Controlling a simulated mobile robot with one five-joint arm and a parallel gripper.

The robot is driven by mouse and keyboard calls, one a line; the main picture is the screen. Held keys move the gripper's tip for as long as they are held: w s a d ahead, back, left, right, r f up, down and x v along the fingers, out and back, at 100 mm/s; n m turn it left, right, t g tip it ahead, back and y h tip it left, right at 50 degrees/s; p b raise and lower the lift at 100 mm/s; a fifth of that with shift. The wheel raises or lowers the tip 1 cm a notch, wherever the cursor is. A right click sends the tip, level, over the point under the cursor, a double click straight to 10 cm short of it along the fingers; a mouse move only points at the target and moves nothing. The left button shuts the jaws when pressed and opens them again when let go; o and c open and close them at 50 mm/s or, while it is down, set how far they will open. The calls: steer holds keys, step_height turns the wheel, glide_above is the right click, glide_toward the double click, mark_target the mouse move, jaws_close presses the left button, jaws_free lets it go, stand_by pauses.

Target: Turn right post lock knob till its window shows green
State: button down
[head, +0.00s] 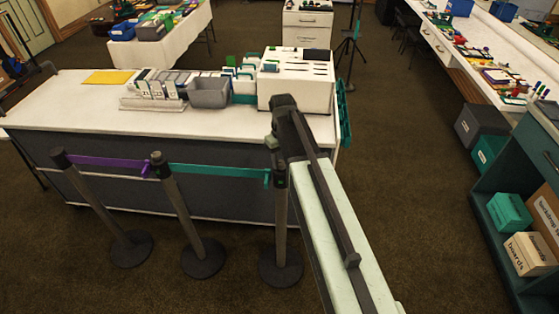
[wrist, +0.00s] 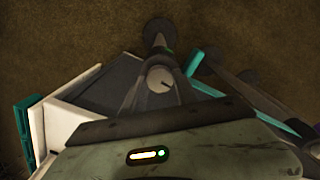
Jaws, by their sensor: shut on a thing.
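Three dark posts stand in front of the long table in the head view. The right post (head: 280,215) is nearest my arm, and its top is partly covered by it. In the wrist view I look down on its round grey lock knob (wrist: 160,79), which has a short dark mark. My gripper (wrist: 159,91) is shut on the knob, with a dark finger on either side. A small green patch shows on the post just beyond the knob; I cannot tell whether it is the window or belt hardware. In the head view my arm hides the fingertips.
A teal belt (head: 220,171) joins the right post to the middle post (head: 180,205), and a purple belt (head: 105,162) runs on to the left post (head: 100,200). Behind stands the white-topped table (head: 60,105) with a white box (head: 297,90). Carpet right of my arm is open.

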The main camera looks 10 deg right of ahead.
mark_target(281, 163)
steer(key=shift+w, duration=0.15)
steer(key=c, duration=0.9)
jaws_free()
step_height(281, 163, up, 8)
steer(key=p, duration=0.8)
steer(key=shift+f, duration=0.1)
steer(key=shift+f, duration=0.1)
steer(key=s+m, duration=0.1)
steer(key=s, duration=0.4)
steer(key=s+f+m+b, duration=0.1)
steer(key=s, duration=0.3)
steer(key=s+f+m+b, duration=0.1)
steer(key=s+m, duration=0.1)
steer(key=s, duration=0.3)
steer(key=shift+s+a, duration=0.35)
